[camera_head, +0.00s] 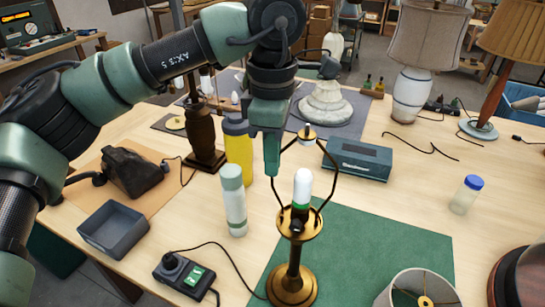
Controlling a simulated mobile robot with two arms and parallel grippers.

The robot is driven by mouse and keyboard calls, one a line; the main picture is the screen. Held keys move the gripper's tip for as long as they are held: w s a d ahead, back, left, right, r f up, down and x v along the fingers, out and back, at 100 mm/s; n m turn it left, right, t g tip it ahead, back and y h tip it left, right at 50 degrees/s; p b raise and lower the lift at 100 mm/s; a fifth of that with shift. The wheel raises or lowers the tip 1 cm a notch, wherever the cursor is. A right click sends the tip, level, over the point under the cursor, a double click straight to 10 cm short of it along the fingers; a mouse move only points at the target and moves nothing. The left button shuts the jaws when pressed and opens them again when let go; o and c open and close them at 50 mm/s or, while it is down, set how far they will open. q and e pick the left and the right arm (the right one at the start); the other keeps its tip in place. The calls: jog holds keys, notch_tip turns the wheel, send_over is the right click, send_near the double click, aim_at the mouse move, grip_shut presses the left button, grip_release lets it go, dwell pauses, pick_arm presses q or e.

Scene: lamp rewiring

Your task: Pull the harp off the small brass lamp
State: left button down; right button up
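The small brass lamp (292,283) stands upright at the front middle, its round base on the green mat. A white bulb (302,186) with a green band sits upright at its top. The harp (307,133) is a dark wire loop around the bulb, with a brass-coloured piece at its top. Its lower ends come down at the lamp's brass collar. My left gripper (272,168) points down at the harp's left side and covers part of that wire. I see it edge-on, so its opening and any grip on the wire are unclear. My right gripper is out of view.
A green-white bottle (233,200) and a yellow bottle (238,145) stand left of the lamp. A dimmer box (184,277) with a cord is at the front left. A lampshade (420,289) is at the front right. The green mat (375,243) is bare between lamp and shade.

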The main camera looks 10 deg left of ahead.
pick_arm(q)
jog(key=shift+r+p, duration=3.1)
jog(key=shift+r, duration=1.8)
notch_tip(320, 180, up, 8)
jog(key=shift+f, duration=0.15)
